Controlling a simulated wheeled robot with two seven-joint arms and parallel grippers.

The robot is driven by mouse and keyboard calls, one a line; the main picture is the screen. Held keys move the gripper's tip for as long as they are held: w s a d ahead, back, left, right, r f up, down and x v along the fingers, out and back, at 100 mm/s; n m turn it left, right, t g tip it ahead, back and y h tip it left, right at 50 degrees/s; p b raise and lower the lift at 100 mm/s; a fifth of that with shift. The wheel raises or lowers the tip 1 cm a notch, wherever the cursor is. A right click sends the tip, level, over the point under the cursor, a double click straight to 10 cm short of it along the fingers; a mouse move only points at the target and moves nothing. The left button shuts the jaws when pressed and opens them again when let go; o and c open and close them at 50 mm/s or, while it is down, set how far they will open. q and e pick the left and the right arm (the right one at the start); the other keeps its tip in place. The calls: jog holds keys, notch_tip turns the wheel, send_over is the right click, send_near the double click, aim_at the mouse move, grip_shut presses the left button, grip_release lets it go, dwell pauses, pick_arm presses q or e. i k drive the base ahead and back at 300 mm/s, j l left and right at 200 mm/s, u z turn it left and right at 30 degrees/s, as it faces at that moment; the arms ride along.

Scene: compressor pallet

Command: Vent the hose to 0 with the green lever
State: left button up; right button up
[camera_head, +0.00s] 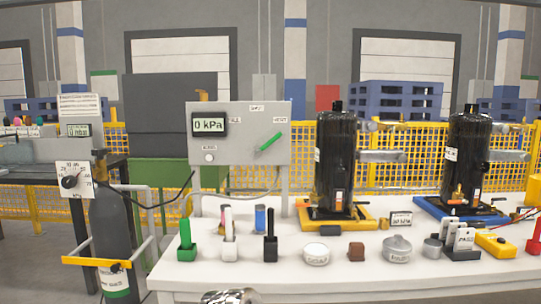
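The green lever (269,142) is on the front of the grey control panel (240,165), right of its middle. It slants up to the right, and its upper end points towards the small label at the panel's upper right, which seems to read VENT. The display (209,125) on the panel reads 0 kPa. A round white button (209,157) sits below it. A black hose (150,202) runs from the panel's left side to the gas cylinder (112,235).
The white table (350,275) carries a black compressor (337,160) on a yellow base, another (470,150) on a blue base, and several small items along the front. A rounded metallic thing is cut off at the bottom edge. A yellow fence (400,165) stands behind.

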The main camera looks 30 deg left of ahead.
aim_at(280, 134)
jog(key=u, duration=1.05)
